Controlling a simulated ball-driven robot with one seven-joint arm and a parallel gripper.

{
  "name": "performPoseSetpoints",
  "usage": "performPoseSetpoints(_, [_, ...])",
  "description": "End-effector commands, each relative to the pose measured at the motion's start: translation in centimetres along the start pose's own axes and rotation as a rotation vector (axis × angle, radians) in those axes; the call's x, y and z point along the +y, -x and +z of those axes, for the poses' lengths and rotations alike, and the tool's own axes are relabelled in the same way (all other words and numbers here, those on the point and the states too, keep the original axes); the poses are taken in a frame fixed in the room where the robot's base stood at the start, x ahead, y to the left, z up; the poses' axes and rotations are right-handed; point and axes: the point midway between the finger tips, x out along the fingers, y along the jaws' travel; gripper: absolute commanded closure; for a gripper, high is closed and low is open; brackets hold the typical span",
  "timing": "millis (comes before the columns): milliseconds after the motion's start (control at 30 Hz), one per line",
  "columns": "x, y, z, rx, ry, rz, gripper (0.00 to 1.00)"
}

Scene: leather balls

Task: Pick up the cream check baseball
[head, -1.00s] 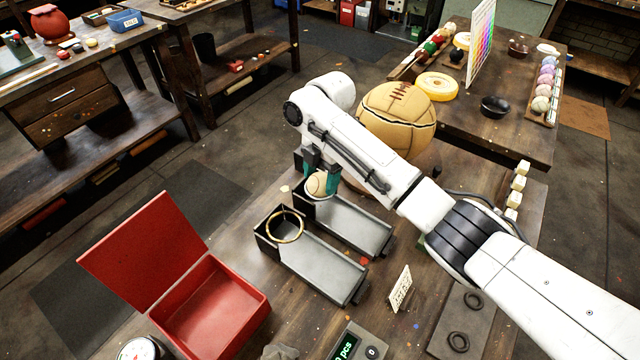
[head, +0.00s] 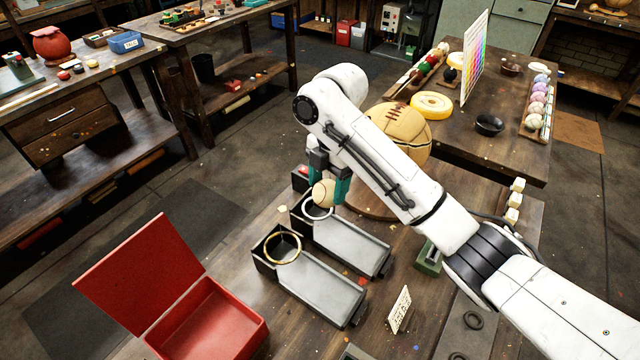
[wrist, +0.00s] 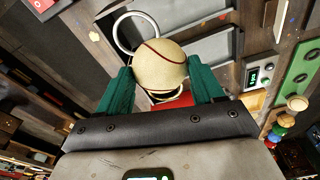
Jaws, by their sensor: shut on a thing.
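The cream baseball (head: 323,192) is held between the green fingers of my gripper (head: 328,190). In the wrist view the ball (wrist: 160,62) has a dark red seam line, and a green finger of my gripper (wrist: 163,75) presses on each side. No check pattern can be made out. The ball is above the far end of a grey tray (head: 345,243), close to a white ring (head: 318,214) there. In the head view it looks raised over the ring.
A second grey tray with a brass ring (head: 283,262) lies nearer. An open red box (head: 210,325) stands at the lower left. A large tan ball (head: 418,128) stands behind my arm. A small card (head: 399,309) stands on the table at the right.

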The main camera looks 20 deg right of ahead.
Motion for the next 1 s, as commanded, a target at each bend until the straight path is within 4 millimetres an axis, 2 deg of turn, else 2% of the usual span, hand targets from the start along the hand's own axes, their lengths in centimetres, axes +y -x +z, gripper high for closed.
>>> performPoseSetpoints(33, [-0.7, 1.6, 0.0, -0.004, 0.000, 0.003, 0.73])
performPoseSetpoints(100, [-1.6, 2.6, -0.4, -0.002, 0.000, 0.001, 0.73])
performPoseSetpoints(600, [-8.4, 4.7, -2.2, -0.001, 0.000, 0.000, 0.73])
performPoseSetpoints(800, [-9.7, 5.2, -2.6, 0.001, 0.001, 0.000, 0.73])
performPoseSetpoints(1000, [-10.2, 5.3, -2.7, 0.001, 0.000, -0.001, 0.73])
